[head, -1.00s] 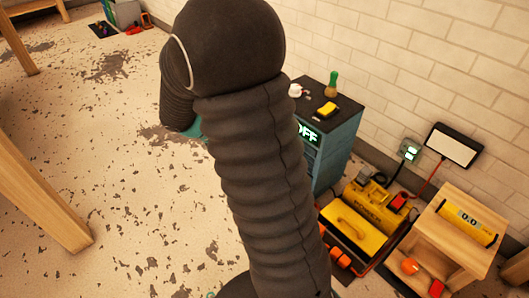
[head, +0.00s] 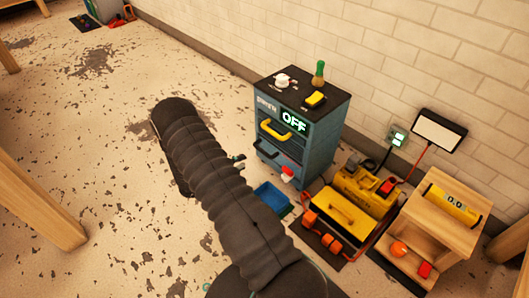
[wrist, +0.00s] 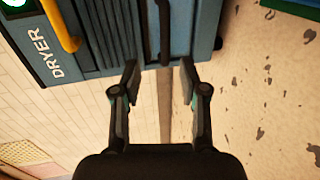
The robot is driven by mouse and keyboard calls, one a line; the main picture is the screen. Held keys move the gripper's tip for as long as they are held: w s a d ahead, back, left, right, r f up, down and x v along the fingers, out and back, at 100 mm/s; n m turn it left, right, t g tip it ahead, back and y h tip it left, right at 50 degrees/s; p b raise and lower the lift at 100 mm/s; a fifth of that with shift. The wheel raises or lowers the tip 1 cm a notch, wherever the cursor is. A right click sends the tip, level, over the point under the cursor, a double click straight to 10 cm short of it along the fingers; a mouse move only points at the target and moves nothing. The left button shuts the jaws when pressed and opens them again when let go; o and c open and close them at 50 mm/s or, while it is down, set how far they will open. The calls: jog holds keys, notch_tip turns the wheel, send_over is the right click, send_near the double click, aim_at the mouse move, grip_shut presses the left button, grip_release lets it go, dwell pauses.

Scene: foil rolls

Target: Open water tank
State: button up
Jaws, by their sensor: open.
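The blue-grey dryer cabinet (head: 322,140) stands against the wall, with a lit OFF display (head: 293,122). A yellow handle (head: 275,130) crosses its upper front; a dark handle (head: 266,150) sits below it. I cannot tell from labels which part is the water tank. My gripper (head: 238,163) is in front of the cabinet, mostly hidden by my arm. In the wrist view my gripper (wrist: 158,78) is open and empty, with its fingertips near the dark handle (wrist: 163,30). The yellow handle (wrist: 62,25) is farther left there. I cannot tell whether the fingers touch anything.
A blue tray (head: 272,197) lies on the floor before the cabinet, near a red-and-white part (head: 287,173). A yellow machine (head: 345,215) and a wooden stand (head: 445,225) are to the right. A green-topped bottle (head: 319,73) stands on the cabinet.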

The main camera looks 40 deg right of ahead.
aim_at(263, 153)
jog(key=shift+t, duration=0.3)
jog(key=x, duration=0.9)
jog(key=f+x, duration=0.1)
jog(key=x, duration=0.4)
jog(key=shift+b, duration=0.35)
jog(key=shift+a, duration=0.1)
grip_shut()
